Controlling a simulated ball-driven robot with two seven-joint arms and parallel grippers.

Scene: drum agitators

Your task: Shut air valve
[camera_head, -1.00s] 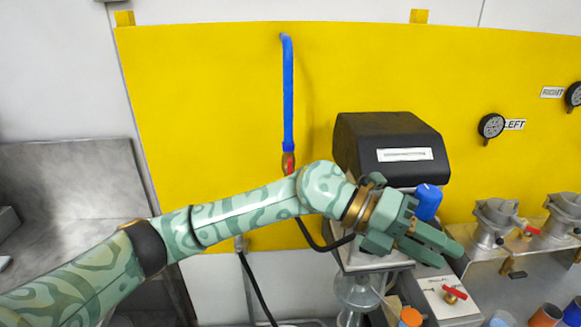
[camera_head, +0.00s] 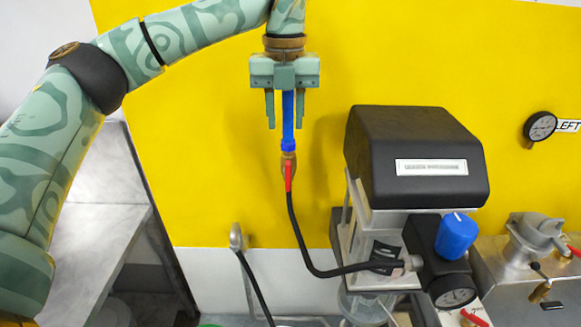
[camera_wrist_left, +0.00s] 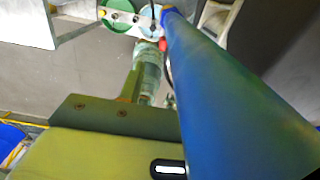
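The air valve (camera_head: 288,165) is a small brass fitting at the lower end of the blue pipe (camera_head: 288,112) on the yellow wall. Its red handle (camera_head: 289,178) hangs down, in line with the pipe. My left gripper (camera_head: 285,124) points down just above the valve. It is open, with one finger on each side of the blue pipe and nothing held. In the left wrist view the blue pipe (camera_wrist_left: 225,85) runs large and close past the gripper, with a small red part (camera_wrist_left: 163,45) near its far end. My right gripper is not in view.
A black hose (camera_head: 302,235) drops from the valve and curves to the regulator with the blue knob (camera_head: 457,236). A black-topped machine (camera_head: 415,150) stands to the right. A gauge (camera_head: 540,127) hangs at the far right. The yellow wall left of the valve is clear.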

